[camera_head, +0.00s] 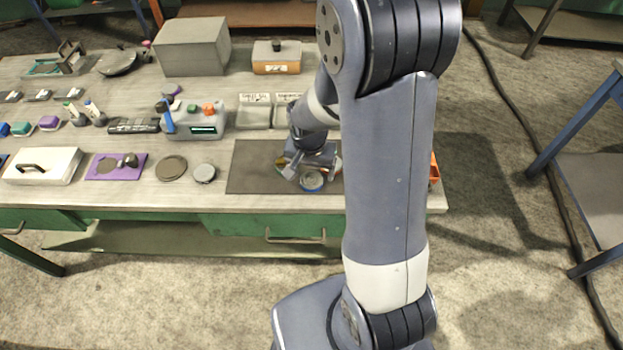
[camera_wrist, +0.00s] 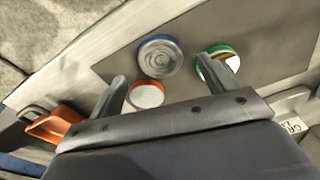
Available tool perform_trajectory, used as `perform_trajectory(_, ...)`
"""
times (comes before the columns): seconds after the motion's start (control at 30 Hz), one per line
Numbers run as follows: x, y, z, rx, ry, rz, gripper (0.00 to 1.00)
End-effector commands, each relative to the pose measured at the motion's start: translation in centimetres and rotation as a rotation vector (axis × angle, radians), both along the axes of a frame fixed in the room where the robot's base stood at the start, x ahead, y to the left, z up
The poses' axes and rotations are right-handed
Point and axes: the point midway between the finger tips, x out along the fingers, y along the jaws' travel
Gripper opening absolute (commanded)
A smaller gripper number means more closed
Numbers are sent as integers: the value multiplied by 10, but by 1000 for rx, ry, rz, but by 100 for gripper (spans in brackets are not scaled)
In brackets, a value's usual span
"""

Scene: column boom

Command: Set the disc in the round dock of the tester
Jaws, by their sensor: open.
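Three small discs lie on a dark grey mat (camera_head: 255,166). A blue-rimmed disc with grey rings (camera_wrist: 159,57) also shows in the head view (camera_head: 312,181). A green-rimmed disc (camera_wrist: 220,66) has a shiny face, partly behind the right finger. A white disc with an orange-red rim (camera_wrist: 146,96) shows between the fingers, close to the left one. My gripper (camera_wrist: 162,70) is open, empty and low over the mat among these discs. A grey tester-like device with a green display (camera_head: 203,129) stands left of the mat; I cannot make out its round dock.
A dark round plate (camera_head: 171,167) and a grey round piece (camera_head: 204,173) lie left of the mat. An orange bin (camera_wrist: 55,125) stands at the bench's right end. Pale labelled boxes (camera_head: 254,112) and a large grey box (camera_head: 192,47) stand behind. The mat's left part is clear.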

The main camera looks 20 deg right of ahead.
Motion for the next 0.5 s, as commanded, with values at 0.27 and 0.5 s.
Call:
perform_trajectory(0.27, 3, -1, -30, -1, 3, 1, 79)
perform_trajectory(0.5, 4, -1, -36, -1, -1, 1, 79)
